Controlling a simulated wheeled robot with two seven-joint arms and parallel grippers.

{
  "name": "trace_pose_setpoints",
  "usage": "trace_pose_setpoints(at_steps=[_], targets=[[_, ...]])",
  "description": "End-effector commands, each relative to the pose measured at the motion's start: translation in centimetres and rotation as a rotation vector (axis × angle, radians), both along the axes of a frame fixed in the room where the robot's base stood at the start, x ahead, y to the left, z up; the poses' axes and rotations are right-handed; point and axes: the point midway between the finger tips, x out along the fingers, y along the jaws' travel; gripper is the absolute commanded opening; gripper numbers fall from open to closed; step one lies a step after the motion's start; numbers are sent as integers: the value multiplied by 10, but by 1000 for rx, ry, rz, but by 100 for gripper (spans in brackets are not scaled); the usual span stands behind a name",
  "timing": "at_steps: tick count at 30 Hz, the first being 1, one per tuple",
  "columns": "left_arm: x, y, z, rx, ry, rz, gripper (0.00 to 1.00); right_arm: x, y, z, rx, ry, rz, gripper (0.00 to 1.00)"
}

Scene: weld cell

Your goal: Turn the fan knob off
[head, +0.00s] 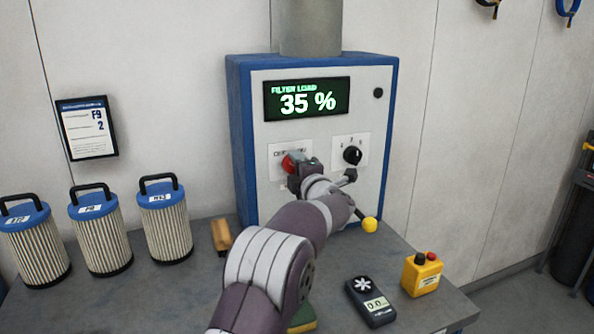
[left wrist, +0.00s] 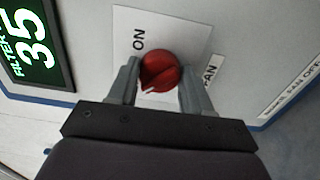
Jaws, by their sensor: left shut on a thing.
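The red fan knob (head: 288,163) is on the front panel of a blue and white cabinet (head: 236,140), below its display. In the left wrist view the knob (left wrist: 160,70) shows as a round red cap with a raised ridge, on a white label with "ON" and part of "FAN" readable. My left gripper (left wrist: 160,78) is shut on the knob, one finger at each side. In the head view my left gripper (head: 299,168) hides part of the knob and its label. Which mark the knob points to is hard to tell. My right gripper is not in view.
A black dial (head: 352,155) sits right of the red knob. The display (head: 307,99) reads "FILTER LOAD 35 %". Filter cartridges (head: 164,222) stand left on the bench. A handheld meter (head: 371,300) and a yellow button box (head: 421,275) are at the right front.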

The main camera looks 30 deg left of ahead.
Motion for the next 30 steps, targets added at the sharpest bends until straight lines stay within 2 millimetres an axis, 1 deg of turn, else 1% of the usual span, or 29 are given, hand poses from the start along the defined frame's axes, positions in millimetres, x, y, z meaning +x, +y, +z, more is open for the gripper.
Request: trace_pose_setpoints(at_steps=[6,7,9,17,20,23,30], targets=[[0,0,0,-1,0,1,19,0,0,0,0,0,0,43],[0,0,0,-1,0,1,56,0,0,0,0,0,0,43],[0,0,0,-1,0,1,75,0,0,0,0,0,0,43],[0,0,0,0,0,0,75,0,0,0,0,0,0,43],[-4,-5,-1,-1,1,-1,75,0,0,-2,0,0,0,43],[-14,-18,-2,1,1,-2,75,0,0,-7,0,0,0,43],[-56,-67,-2,-1,-1,-4,75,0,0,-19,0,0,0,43]])
